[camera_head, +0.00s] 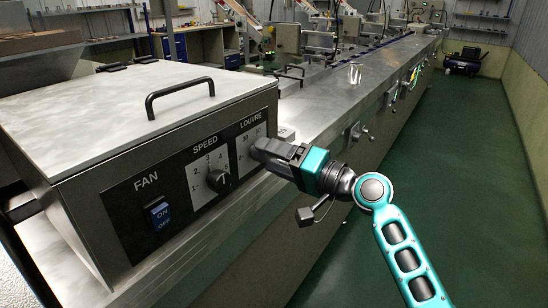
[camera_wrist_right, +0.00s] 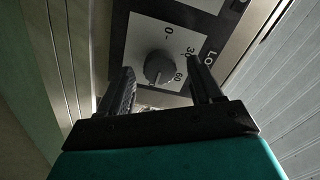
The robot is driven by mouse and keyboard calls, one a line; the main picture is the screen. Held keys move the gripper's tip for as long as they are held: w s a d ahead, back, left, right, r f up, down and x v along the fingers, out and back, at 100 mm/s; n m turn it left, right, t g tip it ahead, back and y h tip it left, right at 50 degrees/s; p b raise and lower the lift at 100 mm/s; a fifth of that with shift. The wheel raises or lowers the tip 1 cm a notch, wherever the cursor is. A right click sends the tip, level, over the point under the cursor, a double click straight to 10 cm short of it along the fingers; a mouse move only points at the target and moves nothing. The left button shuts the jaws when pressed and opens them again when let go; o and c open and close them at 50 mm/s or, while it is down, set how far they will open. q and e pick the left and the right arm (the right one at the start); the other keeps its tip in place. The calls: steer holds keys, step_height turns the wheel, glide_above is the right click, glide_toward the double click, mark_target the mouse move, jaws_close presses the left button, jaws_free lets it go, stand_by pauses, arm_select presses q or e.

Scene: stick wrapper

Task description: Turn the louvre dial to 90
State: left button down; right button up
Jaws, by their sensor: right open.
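The louvre dial (camera_wrist_right: 159,68) is a round dark knob on a white scale plate in the right wrist view. The marks 0, 30 and 60 show around it; where its pointer stands is unclear. In the head view the knob is hidden behind my right gripper (camera_head: 262,150), under the word LOUVRE. My right gripper is open, and in the wrist view its two dark fingers (camera_wrist_right: 160,80) stand on either side of the dial, with gaps visible between fingers and knob. Whether the fingertips reach knob depth cannot be told. My left gripper is not in view.
The dial sits on a metal control box with a speed knob (camera_head: 219,181) and a blue fan switch (camera_head: 158,213) to its left. A black handle (camera_head: 180,95) stands on the lid. A long steel machine bed (camera_head: 330,92) runs back; green floor (camera_head: 460,160) is clear at right.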

steer(key=b+v, duration=0.1)
steer(key=v, duration=1.1)
steer(key=shift+s+d+b, duration=0.3)
